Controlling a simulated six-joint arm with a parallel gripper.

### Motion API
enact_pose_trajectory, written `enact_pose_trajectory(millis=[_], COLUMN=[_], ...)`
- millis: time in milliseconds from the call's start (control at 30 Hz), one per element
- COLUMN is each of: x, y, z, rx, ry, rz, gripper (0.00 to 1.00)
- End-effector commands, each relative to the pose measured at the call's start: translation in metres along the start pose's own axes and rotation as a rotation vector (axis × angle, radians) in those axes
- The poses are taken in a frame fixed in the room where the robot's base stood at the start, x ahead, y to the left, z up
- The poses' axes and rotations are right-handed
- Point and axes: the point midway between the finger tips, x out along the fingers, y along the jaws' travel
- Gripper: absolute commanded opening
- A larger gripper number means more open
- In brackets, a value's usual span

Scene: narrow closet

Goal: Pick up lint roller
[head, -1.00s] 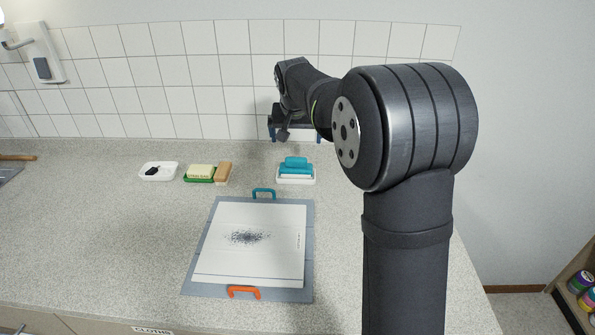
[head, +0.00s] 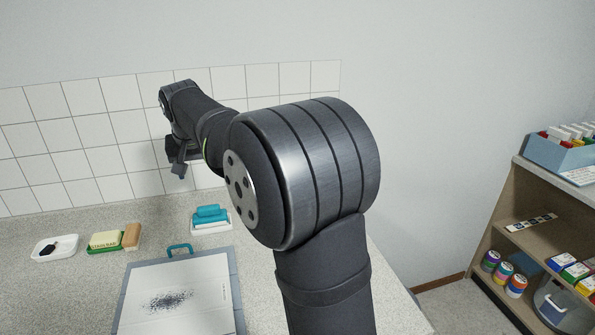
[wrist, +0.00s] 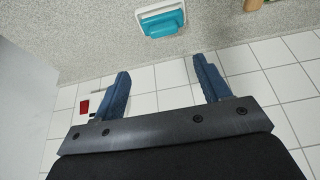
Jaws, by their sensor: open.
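No object is clearly recognisable as a lint roller. A teal item (head: 207,213) rests on a small white tray (head: 223,229) near the back of the counter; I cannot tell whether it is the lint roller. In the wrist view the teal item (wrist: 166,24) lies beyond the fingertips. My gripper (wrist: 162,72) is open, with two blue fingers apart and nothing between them. In the head view my gripper (head: 179,163) is above the back of the counter near the tiles, partly hidden by my arm.
A speckled white panel (head: 180,292) lies in front. An open shelf (head: 497,240) with boxes and jars stands right. Tiled wall backs the counter.

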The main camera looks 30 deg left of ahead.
Motion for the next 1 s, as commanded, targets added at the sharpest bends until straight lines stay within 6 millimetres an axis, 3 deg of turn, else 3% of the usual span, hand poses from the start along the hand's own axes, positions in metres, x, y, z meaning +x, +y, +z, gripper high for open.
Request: enact_pose_trajectory(millis=[233,367,700,1000], x=[0.003,0.011,0.047,0.078], y=[-0.001,-0.003,-0.007,-0.004], z=[-0.004,-0.019,-0.067,-0.085], rx=[-0.032,-0.172,-0.813,-1.346], ry=[-0.009,-0.047,-0.208,-0.298], rz=[0.002,0.002,-0.076,-0.236], gripper=[0.69,0.69,0.69,0.69])
